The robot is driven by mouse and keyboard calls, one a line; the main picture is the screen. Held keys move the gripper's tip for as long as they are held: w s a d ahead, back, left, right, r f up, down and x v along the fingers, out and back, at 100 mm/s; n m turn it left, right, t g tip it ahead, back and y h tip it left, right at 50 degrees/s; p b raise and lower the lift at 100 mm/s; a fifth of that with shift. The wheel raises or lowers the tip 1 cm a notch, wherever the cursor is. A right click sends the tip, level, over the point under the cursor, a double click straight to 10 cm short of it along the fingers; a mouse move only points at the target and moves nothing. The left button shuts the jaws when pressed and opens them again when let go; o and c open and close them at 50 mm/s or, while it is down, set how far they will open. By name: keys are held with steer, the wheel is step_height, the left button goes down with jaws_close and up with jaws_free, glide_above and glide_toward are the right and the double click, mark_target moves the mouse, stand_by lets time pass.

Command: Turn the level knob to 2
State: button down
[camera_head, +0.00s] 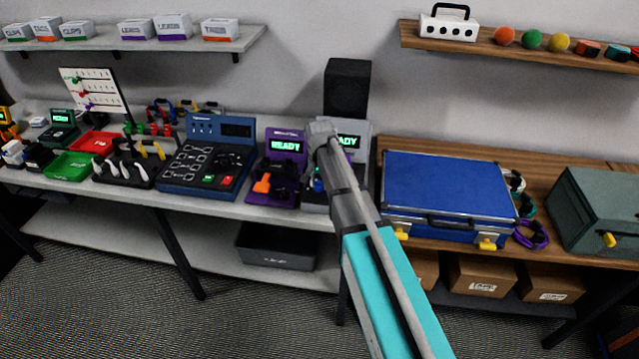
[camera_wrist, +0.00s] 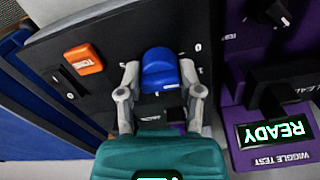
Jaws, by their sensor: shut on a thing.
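The level knob (camera_wrist: 160,68) is a blue knob on a dark panel (camera_wrist: 112,32) in the wrist view. My gripper (camera_wrist: 160,78) has one finger on each side of it and is shut on it. A white 0 is printed right of the knob, with another small mark below it. I cannot make out a 2, nor where the knob points. In the head view, the grey device (camera_head: 356,128) with a green READY screen stands behind my arm. Its panel is mostly hidden there, with a small blue part (camera_head: 318,184) showing beside the arm.
The purple wiggle test device (camera_head: 285,134) stands close on the left in the head view. A blue case (camera_head: 445,185) lies on the right, and a black speaker-like box (camera_head: 347,84) stands behind.

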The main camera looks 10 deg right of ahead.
steer(key=m, duration=1.3)
stand_by(0.4)
steer(key=shift+c, duration=1.3)
jaws_free()
